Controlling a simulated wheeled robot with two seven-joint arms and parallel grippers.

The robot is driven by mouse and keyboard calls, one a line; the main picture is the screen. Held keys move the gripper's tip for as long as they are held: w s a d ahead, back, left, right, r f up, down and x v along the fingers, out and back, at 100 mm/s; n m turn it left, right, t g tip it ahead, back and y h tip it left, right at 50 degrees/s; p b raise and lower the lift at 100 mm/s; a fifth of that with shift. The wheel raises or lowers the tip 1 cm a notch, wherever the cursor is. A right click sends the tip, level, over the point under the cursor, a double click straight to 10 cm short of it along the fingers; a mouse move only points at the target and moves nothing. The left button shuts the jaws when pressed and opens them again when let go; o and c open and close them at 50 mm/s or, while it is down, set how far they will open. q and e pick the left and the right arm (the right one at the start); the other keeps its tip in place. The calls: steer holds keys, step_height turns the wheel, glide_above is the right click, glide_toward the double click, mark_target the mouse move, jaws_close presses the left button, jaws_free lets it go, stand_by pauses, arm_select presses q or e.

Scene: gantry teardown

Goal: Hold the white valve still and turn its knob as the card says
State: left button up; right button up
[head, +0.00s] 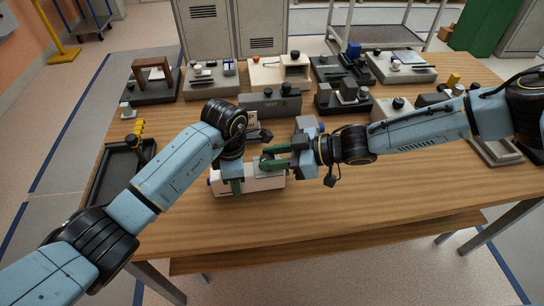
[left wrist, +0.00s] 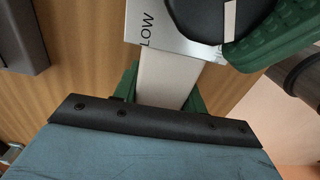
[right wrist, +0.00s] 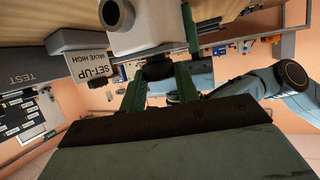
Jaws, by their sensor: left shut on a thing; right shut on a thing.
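The white valve (head: 265,184) lies near the table's front edge, left of centre. My left gripper (head: 236,180) is shut on its body. In the left wrist view the white body (left wrist: 163,78) shows between the green fingers, with a plate (left wrist: 148,30) reading LOW. The black knob (left wrist: 200,12) has a white mark; its exact setting cannot be told. My right gripper (head: 274,160) is shut on the knob from the right; the dark knob shows between its fingers in the right wrist view (right wrist: 158,68). The card (right wrist: 103,66) reads SET-UP, VALVE HIGH; it stands behind the valve (head: 252,121).
A dark grey block marked TEST (head: 270,103) stands behind the card. Several fixtures line the table's back, including a brown arch (head: 152,66). A black tray (head: 118,170) lies at left. The front right tabletop (head: 400,205) is clear.

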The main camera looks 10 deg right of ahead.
steer(key=shift+n+g, duration=0.3)
steer(key=shift+g, duration=0.2)
steer(key=shift+w+d+f, duration=0.1)
steer(key=shift+d+f, duration=0.05)
steer(key=shift+d, duration=0.1)
steer(key=o, duration=1)
steer(key=v, duration=1.2)
